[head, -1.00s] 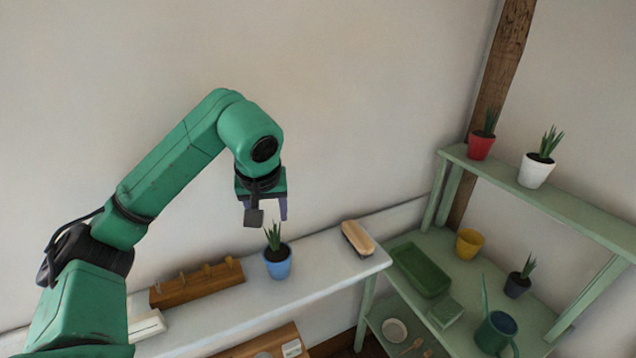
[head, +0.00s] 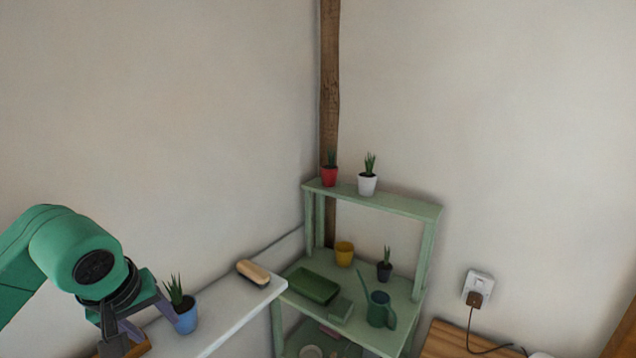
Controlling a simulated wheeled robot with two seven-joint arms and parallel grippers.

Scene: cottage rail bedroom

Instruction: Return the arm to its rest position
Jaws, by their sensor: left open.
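My left arm comes in from the left edge of the head view. Its gripper (head: 146,322) is open and empty at the lower left, its fingers pointing down and to the right. It is close in the picture to a blue pot (head: 186,319) with a spiky green plant. The pot stands upright on a white shelf (head: 228,314). I cannot tell the exact gap between the fingers and the pot. My right arm and gripper are not in view.
A brush (head: 254,272) lies on the white shelf. A green plant stand (head: 376,203) in the corner holds a red pot (head: 329,176), a white pot (head: 367,184), a yellow pot (head: 344,254), a dark pot (head: 384,271), a tray (head: 312,285) and a watering can (head: 380,312).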

